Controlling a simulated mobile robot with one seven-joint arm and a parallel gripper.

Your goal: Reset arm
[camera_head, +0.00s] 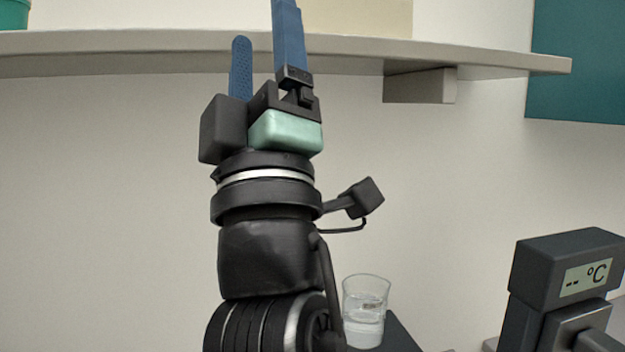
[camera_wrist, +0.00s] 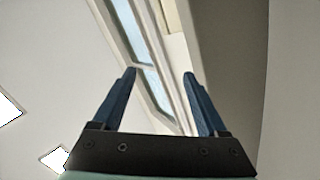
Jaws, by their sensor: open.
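My gripper (camera_head: 262,50) points upward at the top of my raised arm, with blue fingers in front of the wall shelf in the head view. In the wrist view my gripper (camera_wrist: 160,76) shows two blue fingers spread apart, with nothing between them. It is open and empty. Beyond the fingers, the wrist view shows pale wall or ceiling surfaces and a window-like strip. The head view does not show clearly how far the fingers are from the shelf.
A grey shelf (camera_head: 150,55) runs across the wall, with a bracket (camera_head: 420,86) below it. A glass beaker (camera_head: 365,315) with clear liquid stands low behind my arm. A dark device with a °C display (camera_head: 587,277) is at the lower right. Open wall lies left of my arm.

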